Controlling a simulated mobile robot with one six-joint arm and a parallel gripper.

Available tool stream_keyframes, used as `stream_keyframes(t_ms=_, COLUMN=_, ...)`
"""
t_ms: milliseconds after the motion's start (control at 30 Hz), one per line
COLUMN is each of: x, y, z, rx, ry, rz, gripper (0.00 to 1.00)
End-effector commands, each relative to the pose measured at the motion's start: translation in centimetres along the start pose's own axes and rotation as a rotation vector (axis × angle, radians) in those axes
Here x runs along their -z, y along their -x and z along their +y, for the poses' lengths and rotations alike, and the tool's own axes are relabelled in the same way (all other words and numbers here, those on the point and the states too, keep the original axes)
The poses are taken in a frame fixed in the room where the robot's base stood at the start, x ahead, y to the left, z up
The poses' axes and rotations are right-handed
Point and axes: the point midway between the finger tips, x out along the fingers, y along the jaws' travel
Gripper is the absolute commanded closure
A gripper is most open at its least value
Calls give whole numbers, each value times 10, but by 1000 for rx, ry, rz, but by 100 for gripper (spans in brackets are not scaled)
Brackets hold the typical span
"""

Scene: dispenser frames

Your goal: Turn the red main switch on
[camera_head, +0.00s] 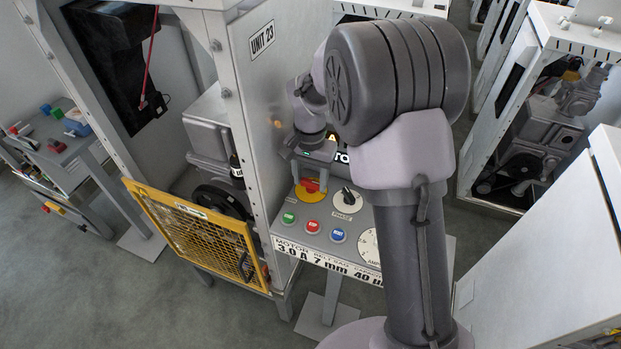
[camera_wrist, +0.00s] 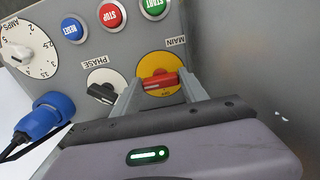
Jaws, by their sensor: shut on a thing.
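The red main switch (camera_wrist: 161,83) is a bar handle on a round yellow plate (camera_wrist: 160,63) marked MAIN. In the wrist view, which shows the panel upside down, the handle lies nearly level across the plate. My gripper (camera_wrist: 160,88) has one finger on each side of the handle and is shut on it. In the head view the red switch (camera_head: 311,185) sits at the panel's upper left, with my gripper (camera_head: 311,172) reaching down over it and partly hiding it. Small lettering by the handle is hard to read.
The black PHASE knob (camera_wrist: 103,93) is close beside the switch. Green (camera_head: 288,217), red (camera_head: 312,226) and blue (camera_head: 337,235) buttons lie in front. The cabinet wall (camera_head: 265,110) stands close on the left, with a yellow mesh guard (camera_head: 155,207) beyond. A blue plug (camera_wrist: 45,118) is near the panel edge.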

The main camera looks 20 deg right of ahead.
Motion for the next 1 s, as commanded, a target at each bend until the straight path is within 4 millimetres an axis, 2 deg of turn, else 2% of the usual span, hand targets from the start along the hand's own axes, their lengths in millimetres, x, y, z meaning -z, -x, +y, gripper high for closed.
stream_keyframes(t_ms=400, x=0, y=1, z=0, rx=1, ry=-7, rz=1, gripper=90)
stream_keyframes(t_ms=433, x=0, y=1, z=0, rx=1, ry=-7, rz=1, gripper=45)
stream_keyframes(t_ms=533, x=0, y=1, z=0, rx=1, ry=-7, rz=1, gripper=27)
stream_keyframes(t_ms=867, x=0, y=4, z=0, rx=1, ry=-6, rz=1, gripper=27)
stream_keyframes(t_ms=967, x=1, y=23, z=-1, rx=2, ry=-5, rz=3, gripper=27)
stream_keyframes(t_ms=1000, x=1, y=35, z=0, rx=2, ry=-5, rz=4, gripper=27)
